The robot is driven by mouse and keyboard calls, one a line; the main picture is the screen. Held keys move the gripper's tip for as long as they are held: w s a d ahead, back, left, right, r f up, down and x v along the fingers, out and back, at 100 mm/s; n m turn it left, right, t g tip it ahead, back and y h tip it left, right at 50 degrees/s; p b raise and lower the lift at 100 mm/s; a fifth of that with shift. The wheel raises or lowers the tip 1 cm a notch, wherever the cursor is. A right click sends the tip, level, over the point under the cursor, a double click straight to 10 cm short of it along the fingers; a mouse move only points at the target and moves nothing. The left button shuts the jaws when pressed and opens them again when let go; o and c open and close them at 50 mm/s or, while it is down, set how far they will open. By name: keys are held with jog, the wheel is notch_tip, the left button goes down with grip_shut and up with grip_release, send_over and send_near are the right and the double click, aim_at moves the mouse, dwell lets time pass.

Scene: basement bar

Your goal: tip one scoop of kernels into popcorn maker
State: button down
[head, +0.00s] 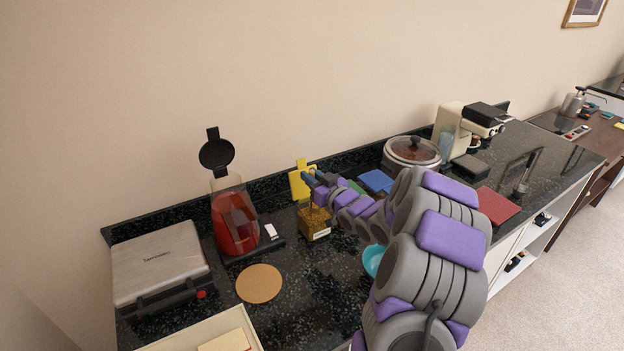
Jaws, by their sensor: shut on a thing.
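A clear container of golden kernels (315,226) stands on the dark speckled counter. My gripper (310,184) is right above it, shut on what looks like the scoop's handle. The scoop's bowl is too small or hidden to make out, so I cannot tell whether it holds kernels. Left of the container stands a red appliance (235,224) with a clear upper part and a round black lid raised above it. It looks like the popcorn maker, on a dark base with a small white part.
A silver grill (158,262), a round cork mat (259,284) and a pale box (205,333) are at the left. A yellow board (300,166) is behind my gripper. A teal bowl (372,261) is partly behind my arm. A slow cooker (411,152) stands farther right.

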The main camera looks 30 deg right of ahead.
jog(key=shift+r+p, duration=1.8)
jog(key=shift+r, duration=1)
